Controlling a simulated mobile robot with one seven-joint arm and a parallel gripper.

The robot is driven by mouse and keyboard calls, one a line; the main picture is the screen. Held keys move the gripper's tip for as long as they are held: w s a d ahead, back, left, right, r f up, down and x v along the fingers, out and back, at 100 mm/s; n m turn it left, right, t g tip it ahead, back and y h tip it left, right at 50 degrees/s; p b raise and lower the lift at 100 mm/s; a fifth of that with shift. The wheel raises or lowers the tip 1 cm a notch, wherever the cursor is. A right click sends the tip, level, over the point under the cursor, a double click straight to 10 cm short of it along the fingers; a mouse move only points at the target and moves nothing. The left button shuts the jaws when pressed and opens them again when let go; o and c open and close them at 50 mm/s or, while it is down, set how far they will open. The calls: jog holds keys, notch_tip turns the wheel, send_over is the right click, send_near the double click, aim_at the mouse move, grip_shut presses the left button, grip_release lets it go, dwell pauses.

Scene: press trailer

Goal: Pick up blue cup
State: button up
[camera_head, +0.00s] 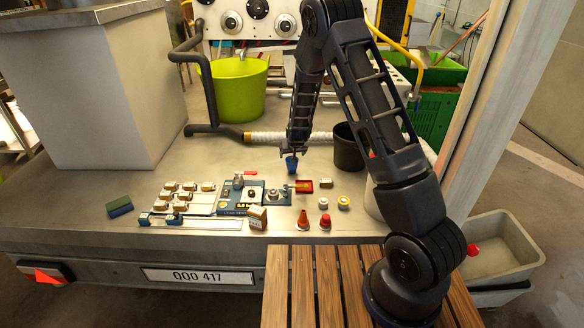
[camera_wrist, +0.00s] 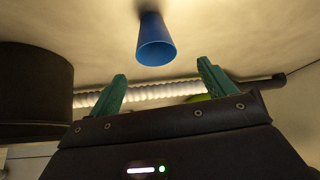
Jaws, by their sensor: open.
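The blue cup (camera_head: 291,163) stands on the grey trailer deck, in front of the white ribbed hose. In the wrist view the blue cup (camera_wrist: 155,42) shows at the top centre, its wide open mouth facing my gripper. My gripper (camera_head: 292,151) is directly above the cup in the head view. In the wrist view my gripper (camera_wrist: 162,78) is open and empty, with its two green fingers spread. The cup lies beyond the fingertips, roughly between them sideways, and a gap shows between cup and fingers. In the head view the gripper partly covers the cup's top.
A black bucket (camera_head: 348,147) stands close to the right of the cup. The ribbed hose (camera_head: 300,138) runs behind. A lime tub (camera_head: 238,90) stands behind left.

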aim_at(292, 166)
jog(key=x, duration=0.5)
jog(key=shift+f, duration=0.1)
jog(key=shift+d+x, duration=0.15)
jog(key=shift+x, duration=1.15)
jog(key=shift+d+x, duration=0.1)
jog(key=shift+x, duration=1.2)
jog(key=shift+s+f, duration=0.1)
jog(key=c, duration=1)
